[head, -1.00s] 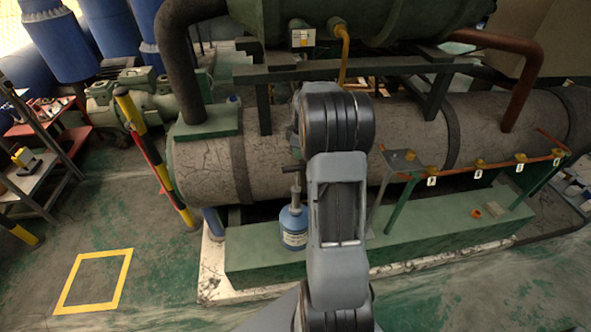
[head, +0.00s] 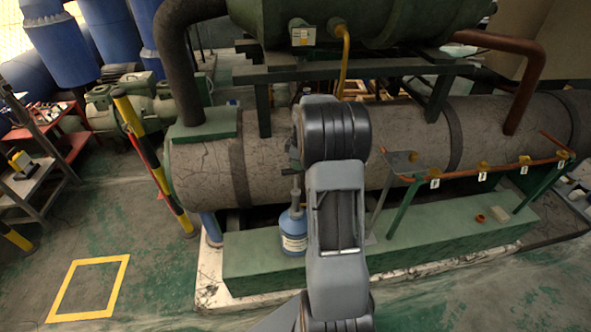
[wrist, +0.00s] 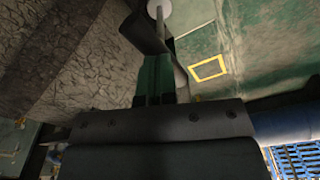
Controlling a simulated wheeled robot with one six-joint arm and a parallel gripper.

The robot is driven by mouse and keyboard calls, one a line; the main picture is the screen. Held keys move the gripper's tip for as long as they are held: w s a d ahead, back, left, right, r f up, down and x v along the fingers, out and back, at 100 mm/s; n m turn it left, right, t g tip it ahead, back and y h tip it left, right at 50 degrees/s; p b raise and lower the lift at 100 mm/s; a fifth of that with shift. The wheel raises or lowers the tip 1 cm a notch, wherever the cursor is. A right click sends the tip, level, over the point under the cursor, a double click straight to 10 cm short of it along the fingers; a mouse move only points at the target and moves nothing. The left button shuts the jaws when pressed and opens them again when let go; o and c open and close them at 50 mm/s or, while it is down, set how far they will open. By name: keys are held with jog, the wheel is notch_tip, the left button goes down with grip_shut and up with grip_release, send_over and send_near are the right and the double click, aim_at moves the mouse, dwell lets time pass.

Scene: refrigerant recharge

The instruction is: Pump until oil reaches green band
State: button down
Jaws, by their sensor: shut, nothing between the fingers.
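A blue bottle-shaped pump (head: 293,238) with a pale label and a grey upright rod stands on the green base, left of my arm. My arm hides its right edge. In the wrist view my gripper (wrist: 155,62) has its green fingers together, with nothing between them. A dark bar (wrist: 142,30), a thin pale rod (wrist: 169,45) and a round white end (wrist: 158,8) show just beyond the fingertips. I cannot tell whether the fingers touch the bar. A small white plate with a yellow part (head: 302,37) is on the upper green vessel. No oil level or green band is readable.
The large grey cylinder (head: 205,170) lies behind the pump. An orange pipe rail (head: 490,170) with several labelled valves is at right. The green base (head: 255,268) carries a small orange ring (head: 480,217). A yellow floor square (head: 90,288) marks open floor at left.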

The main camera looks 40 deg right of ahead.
notch_tip(320, 180, down, 7)
jog(key=b, duration=0.4)
jog(key=shift+r, duration=0.35)
jog(key=shift+s, duration=0.1)
jog(key=shift+s+d+r, duration=0.3)
jog(key=shift+s+d, duration=0.25)
jog(key=shift+s, duration=0.05)
jog(key=shift+s+d+r, duration=0.2)
jog(key=shift+s+d, duration=0.25)
jog(key=shift+s, duration=0.05)
jog(key=shift+r, duration=0.1)
notch_tip(320, 180, up, 14)
jog(key=p, duration=0.1)
jog(key=shift+s+d, duration=0.45)
jog(key=shift+f, duration=0.25)
